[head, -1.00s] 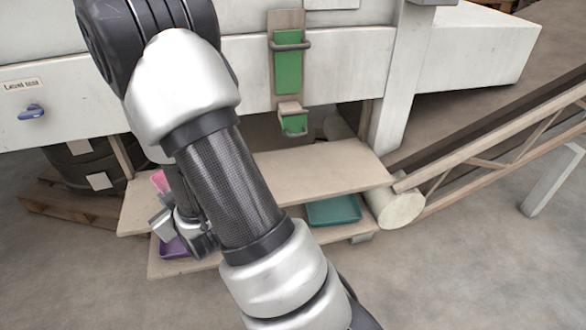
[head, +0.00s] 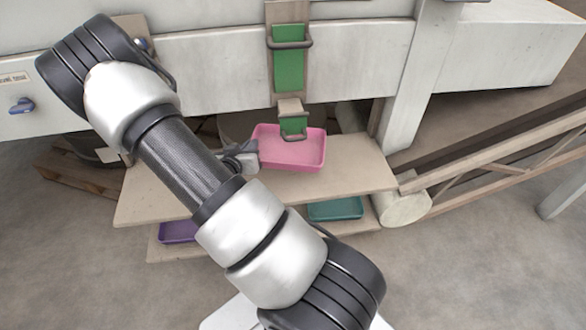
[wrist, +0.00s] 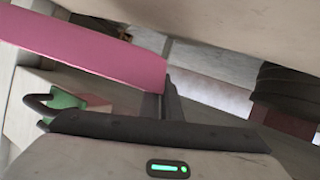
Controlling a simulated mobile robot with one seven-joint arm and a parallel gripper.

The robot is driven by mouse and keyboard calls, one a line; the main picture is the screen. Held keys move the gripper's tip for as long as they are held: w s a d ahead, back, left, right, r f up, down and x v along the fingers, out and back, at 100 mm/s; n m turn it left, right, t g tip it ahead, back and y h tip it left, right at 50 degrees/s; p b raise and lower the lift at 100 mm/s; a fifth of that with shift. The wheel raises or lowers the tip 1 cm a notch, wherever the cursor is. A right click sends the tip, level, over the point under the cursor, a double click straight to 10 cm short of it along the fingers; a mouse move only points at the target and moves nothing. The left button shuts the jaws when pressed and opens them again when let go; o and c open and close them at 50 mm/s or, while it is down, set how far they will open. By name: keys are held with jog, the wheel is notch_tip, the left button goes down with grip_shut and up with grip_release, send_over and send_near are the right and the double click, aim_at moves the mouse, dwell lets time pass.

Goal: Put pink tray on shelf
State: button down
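The pink tray (head: 291,154) is level, over the back middle of the upper wooden shelf (head: 345,178) in the head view. I cannot tell whether it rests on the board or hangs just above it. My gripper (head: 249,157) is at the tray's left edge and looks shut on its rim. In the wrist view the tray's pink wall (wrist: 95,52) runs from the left edge to my fingers (wrist: 168,98). My arm hides part of the shelf's left side.
A purple tray (head: 177,232) and a teal tray (head: 335,209) sit on the lower shelf (head: 190,251). A green handled part (head: 292,124) hangs right over the tray's back rim. A white post (head: 410,85) and a sloping conveyor (head: 490,158) stand to the right.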

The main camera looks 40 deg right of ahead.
jog(key=shift+s+d+f+m+g+h, duration=0.3)
jog(key=shift+s+d+f+m+g, duration=0.1)
jog(key=shift+d+f+m+g, duration=0.25)
jog(key=b, duration=0.2)
send_over(260, 175)
notch_tip(260, 175, down, 4)
jog(key=shift+f, duration=0.15)
jog(key=shift+w+f+b, duration=0.1)
jog(key=shift+f+b, duration=0.25)
jog(key=shift+f, duration=1.75)
jog(key=shift+f, duration=0.2)
jog(key=c, duration=2)
grip_release()
